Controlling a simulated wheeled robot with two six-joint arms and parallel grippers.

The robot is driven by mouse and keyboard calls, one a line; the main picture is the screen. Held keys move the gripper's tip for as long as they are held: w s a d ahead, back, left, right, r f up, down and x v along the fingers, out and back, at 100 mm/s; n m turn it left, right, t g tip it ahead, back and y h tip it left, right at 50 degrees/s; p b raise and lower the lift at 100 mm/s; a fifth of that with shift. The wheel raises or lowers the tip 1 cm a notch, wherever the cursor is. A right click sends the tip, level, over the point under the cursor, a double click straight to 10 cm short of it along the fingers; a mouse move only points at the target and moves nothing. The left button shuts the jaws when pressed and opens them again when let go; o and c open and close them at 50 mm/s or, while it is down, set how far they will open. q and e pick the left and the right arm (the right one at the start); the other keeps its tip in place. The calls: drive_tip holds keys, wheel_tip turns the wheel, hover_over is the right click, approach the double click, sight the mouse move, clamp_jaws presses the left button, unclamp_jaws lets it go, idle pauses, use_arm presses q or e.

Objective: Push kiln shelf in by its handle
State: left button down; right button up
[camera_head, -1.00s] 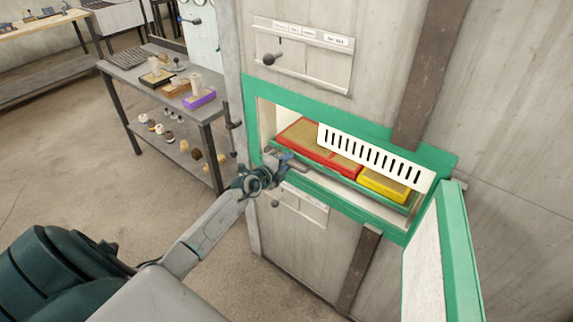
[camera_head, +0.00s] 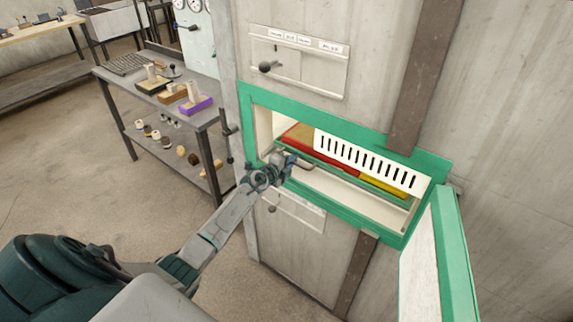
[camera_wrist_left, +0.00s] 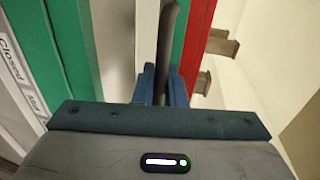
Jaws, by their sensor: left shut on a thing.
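The kiln shelf (camera_wrist_left: 184,35) has a green front edge and sits inside the green-framed kiln opening, carrying a red tray (camera_head: 325,157) and a yellow tray (camera_head: 385,187). A white slotted plate (camera_head: 365,161) hides part of the trays. My left gripper (camera_head: 287,160) is at the left part of the opening, in front of the shelf. In the left wrist view, its blue fingers (camera_wrist_left: 162,85) are shut on the dark bar of the shelf handle (camera_wrist_left: 168,40). My right gripper is not in view.
The green kiln door (camera_head: 455,255) stands open at the right. The green frame (camera_head: 345,209) borders the opening closely. A grey side table (camera_head: 130,75) with several blocks and tools stands at the left. Bare floor (camera_head: 60,180) lies between.

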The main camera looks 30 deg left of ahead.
use_arm(q)
drive_tip(key=shift+w+r, duration=0.1)
drive_tip(key=shift+r, duration=0.05)
drive_tip(key=c, duration=1.7)
unclamp_jaws()
drive_tip(key=shift+o, duration=0.7)
drive_tip(key=shift+w+d, duration=0.1)
drive_tip(key=shift+w, duration=0.05)
drive_tip(key=p+v, duration=0.4)
drive_tip(key=v, duration=0.6)
drive_tip(key=shift+s, duration=0.4)
